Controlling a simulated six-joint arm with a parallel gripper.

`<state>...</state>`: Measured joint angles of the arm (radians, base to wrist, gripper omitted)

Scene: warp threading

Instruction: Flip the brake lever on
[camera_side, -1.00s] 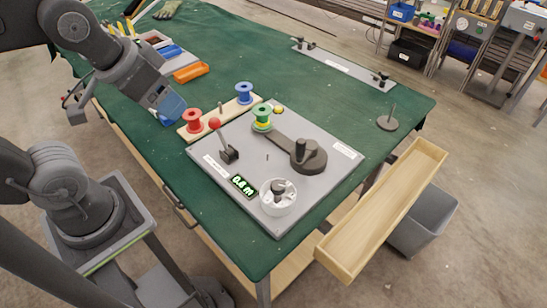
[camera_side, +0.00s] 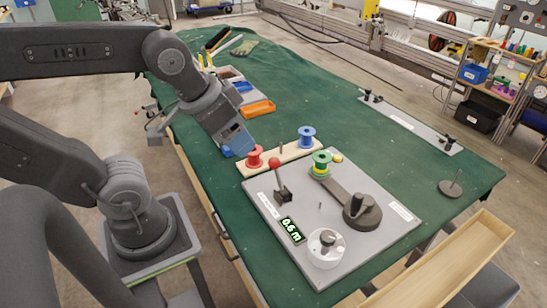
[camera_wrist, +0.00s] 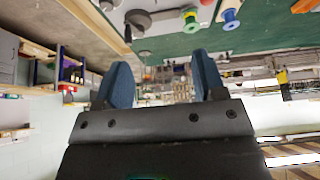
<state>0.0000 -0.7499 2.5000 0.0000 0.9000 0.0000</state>
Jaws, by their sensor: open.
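The brake lever (camera_side: 281,181) is a dark stick with a red knob on a small dark base, on the grey board (camera_side: 375,240). It leans slightly toward the back left in the side view. My gripper (camera_side: 238,144) is above the green table, behind and left of the lever, close to the red spool. It is apart from the lever. Its blue fingers are spread and empty in the wrist view (camera_wrist: 162,80). I cannot make out the lever in the wrist view.
A red spool (camera_side: 255,158) and a blue spool (camera_side: 306,138) stand on a wooden strip beside the board.

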